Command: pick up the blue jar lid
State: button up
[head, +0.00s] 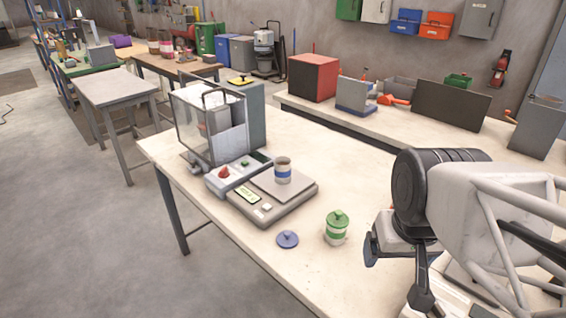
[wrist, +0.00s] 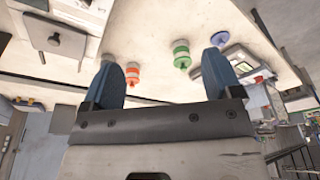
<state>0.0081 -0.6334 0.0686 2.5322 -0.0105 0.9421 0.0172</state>
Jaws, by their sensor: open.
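The blue jar lid (head: 287,239), a flat disc with a small knob, lies on the pale workbench (head: 215,225) in front of the scale (head: 272,198). In the wrist view the lid (wrist: 220,38) shows beyond one fingertip. A jar with a blue band (head: 283,171) stands without a lid on the scale. A green-lidded jar (head: 337,228) stands right of the blue lid. My gripper (head: 396,274) is open and empty, right of the green-lidded jar and apart from the lid. Its two blue fingers (wrist: 162,70) show spread in the wrist view.
An orange-lidded jar (wrist: 132,75) shows in the wrist view; my arm seems to hide it in the head view. The bagger with its clear box (head: 208,128) stands behind the scale. Bare bench lies left and in front of the blue lid.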

jog(key=shift+c, duration=0.4)
jog(key=c, duration=0.5)
jog(key=w+a+f+n+g, duration=0.1)
jog(key=w+a+f+n, duration=0.15)
jog(key=w+n, duration=0.4)
jog(key=w+a+f+n, duration=0.2)
jog(key=w+a+n, duration=0.15)
jog(key=w, duration=0.55)
jog(key=w+a+f+n, duration=0.2)
jog(key=w+a+f, duration=0.1)
jog(key=w, duration=0.1)
jog(key=w+a+f+n+g, duration=0.1)
jog(key=w+a+f+n, duration=0.2)
jog(key=a+f, duration=0.1)
jog(key=w+a+f+n, duration=0.2)
jog(key=w+a+f, duration=0.1)
jog(key=w+f, duration=0.1)
jog(key=shift+w+a+f+n+g, duration=0.2)
jog(key=shift+w+a+n+g, duration=0.1)
jog(key=shift+w+a, duration=0.1)
jog(key=shift+w+a+f+n, duration=0.25)
jog(key=shift+a+f+n, duration=0.1)
jog(key=shift+f, duration=0.1)
